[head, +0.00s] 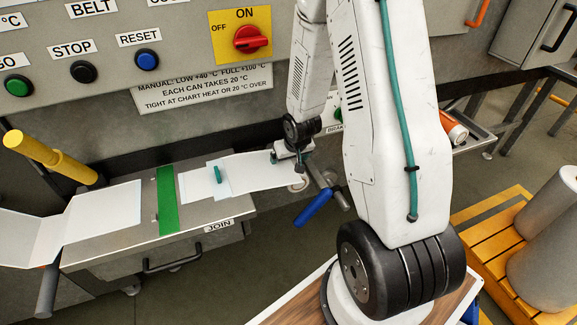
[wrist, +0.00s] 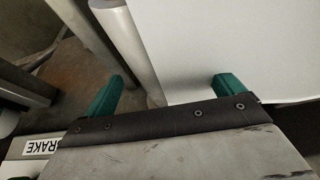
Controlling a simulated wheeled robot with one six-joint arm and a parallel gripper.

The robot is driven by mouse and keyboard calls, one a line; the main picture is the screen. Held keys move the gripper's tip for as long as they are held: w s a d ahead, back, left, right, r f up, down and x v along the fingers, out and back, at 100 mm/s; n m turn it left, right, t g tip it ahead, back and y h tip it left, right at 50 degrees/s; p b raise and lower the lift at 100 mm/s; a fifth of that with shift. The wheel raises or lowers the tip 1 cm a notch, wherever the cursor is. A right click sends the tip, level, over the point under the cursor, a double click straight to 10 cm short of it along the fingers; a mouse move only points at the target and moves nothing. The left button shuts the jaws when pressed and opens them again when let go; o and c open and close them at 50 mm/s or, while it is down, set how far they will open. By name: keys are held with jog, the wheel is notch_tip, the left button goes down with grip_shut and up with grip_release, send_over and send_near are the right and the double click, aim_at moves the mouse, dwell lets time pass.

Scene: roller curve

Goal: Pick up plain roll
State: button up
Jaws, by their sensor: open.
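Two large pale grey rolls, one upper (head: 556,208) and one lower (head: 540,268), stand on a yellow-orange pallet at the right of the head view. I cannot tell whether either is the plain roll. My gripper (head: 290,158) is far to their left, at the right end of a white web (head: 262,170). In the wrist view my gripper (wrist: 166,92) has its green fingers spread wide, with nothing clamped. A slim white cylinder (wrist: 127,42) runs between the fingers, beside a broad white sheet (wrist: 225,38). Whether the fingers touch either is unclear.
The machine panel (head: 115,62) stands behind. A green strip (head: 167,200) crosses the joining table. A blue-handled lever (head: 313,207) is just below my gripper. An orange-and-white cylinder (head: 453,127) lies on a tray. Floor shows between table and pallet.

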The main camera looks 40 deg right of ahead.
jog(key=shift+x, duration=1.85)
jog(key=shift+s, duration=0.1)
jog(key=c, duration=1.3)
jog(key=shift+c, duration=0.5)
jog(key=shift+a+r, duration=0.1)
